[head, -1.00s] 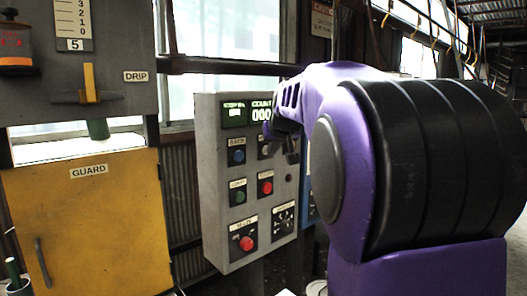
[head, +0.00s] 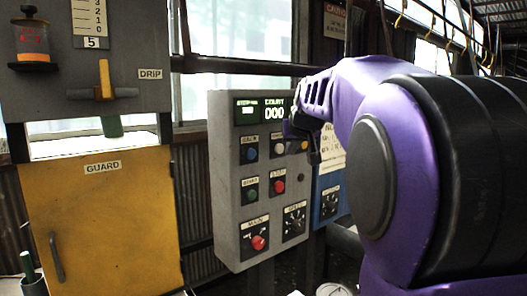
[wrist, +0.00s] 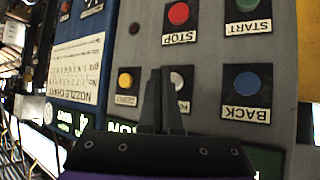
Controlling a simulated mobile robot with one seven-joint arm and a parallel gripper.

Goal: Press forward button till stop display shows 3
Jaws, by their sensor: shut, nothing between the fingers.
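The grey control panel (head: 230,210) stands upright in the middle of the head view. Its stop display (head: 248,111) at the top left is lit, but its figure is too small to read. The count display (head: 275,113) shows 000. A blue BACK button (head: 250,154) is at the left of the upper button row, with a white button (head: 279,148) beside it. In the wrist view the white button (wrist: 177,80) is partly hidden behind my gripper (wrist: 161,72); its label is mostly covered. My gripper is shut and empty, its fingertips in front of that button; contact cannot be told.
A yellow button (wrist: 125,80) is close beside the white one. The red STOP button (wrist: 178,13) and green START button (wrist: 248,4) are in the other row. A red MAIN knob (head: 258,242) and a dial (head: 294,219) are lower. A yellow guard door (head: 105,220) is at left.

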